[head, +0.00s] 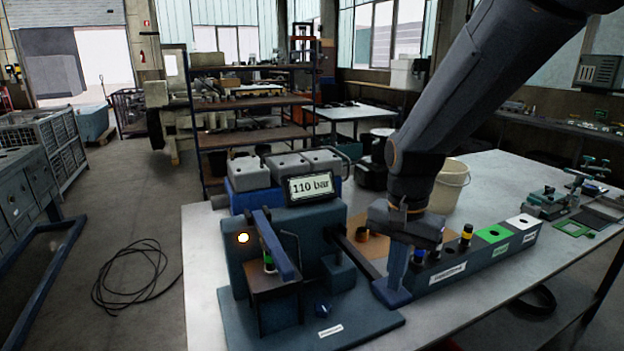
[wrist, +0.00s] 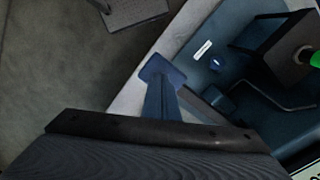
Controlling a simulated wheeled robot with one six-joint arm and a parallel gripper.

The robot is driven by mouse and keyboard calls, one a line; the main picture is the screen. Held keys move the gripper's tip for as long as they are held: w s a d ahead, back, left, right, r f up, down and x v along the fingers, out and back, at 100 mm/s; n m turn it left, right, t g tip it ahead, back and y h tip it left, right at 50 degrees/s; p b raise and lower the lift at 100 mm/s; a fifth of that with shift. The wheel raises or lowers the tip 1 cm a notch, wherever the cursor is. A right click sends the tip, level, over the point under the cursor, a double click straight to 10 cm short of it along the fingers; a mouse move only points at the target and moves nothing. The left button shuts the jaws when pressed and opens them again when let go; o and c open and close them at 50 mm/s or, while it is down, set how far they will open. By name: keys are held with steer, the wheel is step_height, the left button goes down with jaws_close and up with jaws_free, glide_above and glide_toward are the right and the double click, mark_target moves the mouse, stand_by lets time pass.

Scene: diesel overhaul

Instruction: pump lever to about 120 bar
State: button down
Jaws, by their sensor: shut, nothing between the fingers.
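The test stand (head: 300,238) is a blue block on a blue base plate, with a display (head: 310,187) on top that reads 110 bar. A dark bar (head: 357,252), which looks like the pump lever, slopes from the stand's right side down toward my gripper. My gripper (head: 391,290) points down at the right end of the base plate, its blue fingers shut and empty. The gripper (wrist: 162,76) also shows in the wrist view, beside the base plate (wrist: 213,30). I cannot tell whether the fingers touch the bar.
A rack (head: 470,262) with injectors and green and white sections stands to the right. A beige bucket (head: 450,186) is behind my arm. The table's front right is clear.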

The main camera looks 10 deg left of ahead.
steer(key=shift+r, duration=0.3)
steer(key=shift+r, duration=0.1)
steer(key=shift+r+p, duration=1.65)
steer(key=shift+r, duration=0.25)
